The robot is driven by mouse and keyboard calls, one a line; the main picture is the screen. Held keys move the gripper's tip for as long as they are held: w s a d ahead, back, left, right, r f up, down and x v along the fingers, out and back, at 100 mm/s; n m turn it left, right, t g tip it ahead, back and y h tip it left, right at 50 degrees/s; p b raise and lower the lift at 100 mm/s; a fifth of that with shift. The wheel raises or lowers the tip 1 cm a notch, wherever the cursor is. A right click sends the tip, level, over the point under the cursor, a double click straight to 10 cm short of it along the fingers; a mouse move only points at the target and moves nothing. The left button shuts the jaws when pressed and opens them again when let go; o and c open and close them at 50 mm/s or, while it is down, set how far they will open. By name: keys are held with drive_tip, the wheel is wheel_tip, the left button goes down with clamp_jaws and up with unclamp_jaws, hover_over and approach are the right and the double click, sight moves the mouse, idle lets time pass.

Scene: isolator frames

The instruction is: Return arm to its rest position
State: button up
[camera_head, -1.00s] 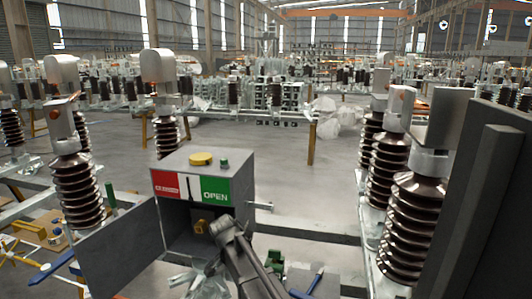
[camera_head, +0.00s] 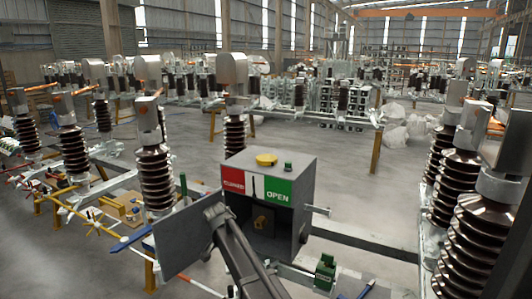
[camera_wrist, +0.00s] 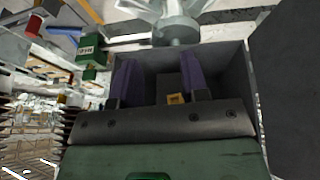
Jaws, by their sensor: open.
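My gripper shows in the wrist view (camera_wrist: 158,68) with its two purple fingers apart and nothing between them that I can see held. In the head view my arm (camera_head: 238,250) rises from the bottom edge across the open door (camera_head: 178,238) of the grey control box (camera_head: 303,190). The fingers cannot be made out there.
Brown ribbed insulators stand at the left (camera_head: 154,180) and right (camera_head: 473,225). A small green block (camera_head: 325,270) and a blue-handled tool (camera_head: 366,290) lie right of my arm. Grey floor (camera_head: 370,210) behind the box is open.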

drive_tip(key=s+d+f+n+g+y, duration=0.1)
drive_tip(key=s+d+n, duration=0.2)
drive_tip(key=s+d, duration=1.1)
drive_tip(key=s+d+f+n+g+y+b, duration=0.1)
drive_tip(key=s+d+n+g, duration=0.1)
drive_tip(key=s+d, duration=1.1)
drive_tip(key=s, duration=0.3)
drive_tip(key=shift+d+n+y, duration=0.35)
drive_tip(key=shift+n+y, duration=0.05)
drive_tip(key=shift+f, duration=0.1)
